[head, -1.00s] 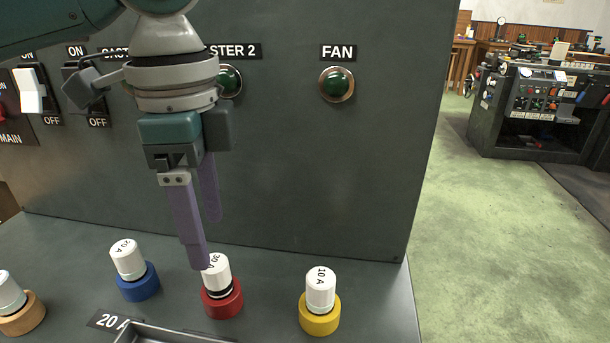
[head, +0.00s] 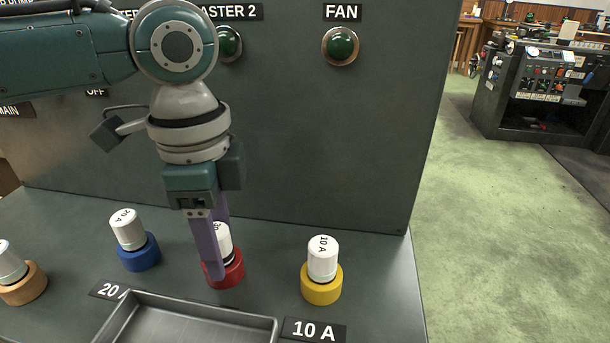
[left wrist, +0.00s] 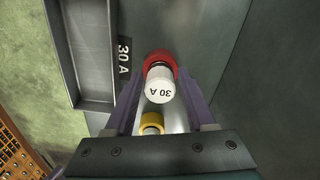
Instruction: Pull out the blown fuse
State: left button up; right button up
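Several white cartridge fuses stand in coloured round holders on the dark sloping panel. The 30 A fuse (head: 225,242) is in the red holder (head: 228,275), partly hidden by my left gripper. The 10 A fuse (head: 323,257) is in the yellow holder (head: 321,290), and the 20 A fuse (head: 127,228) is in the blue holder (head: 137,256). My left gripper (head: 217,262) points down with its purple fingers on either side of the 30 A fuse. In the left wrist view, gaps show between the fingers and this fuse (left wrist: 160,84). My right gripper is not in view.
An empty metal tray (head: 190,325) lies in front of the fuses, beside the 20 A and 10 A labels. The upright panel with the green FAN lamp (head: 341,46) rises behind. Another white fuse (head: 10,262) stands in an orange holder at far left.

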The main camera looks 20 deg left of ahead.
pick_arm(q)
grip_shut()
dwell(0.7)
dwell(1.1)
